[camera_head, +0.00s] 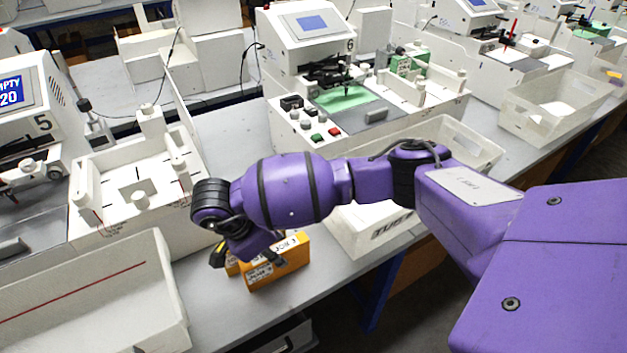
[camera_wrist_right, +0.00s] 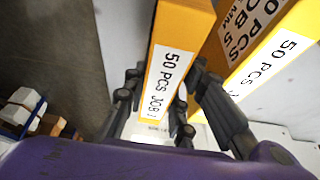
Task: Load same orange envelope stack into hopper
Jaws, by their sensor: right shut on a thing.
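An orange envelope stack (camera_head: 280,263) with white labels stands on the grey table, below my right gripper (camera_head: 246,254). In the right wrist view, the fingers of my right gripper (camera_wrist_right: 156,108) are shut on an orange stack (camera_wrist_right: 178,40) labelled "50 PCS JOB". A second orange stack (camera_wrist_right: 272,62) stands close to its right. In the head view my wrist partly hides the stacks, and I cannot tell whether the held one touches the table. A white open hopper with posts (camera_head: 125,160) is behind and to the left, beside plotter 5, whose screen (camera_head: 12,92) reads "EMPTY 20". My left gripper is not in view.
A long white bin (camera_head: 165,275) lies to the left of the stacks. Another white bin (camera_head: 350,238) is to their right, partly behind my arm. A plotter (camera_head: 310,45) with a green sheet stands behind my forearm. The table's front edge is close.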

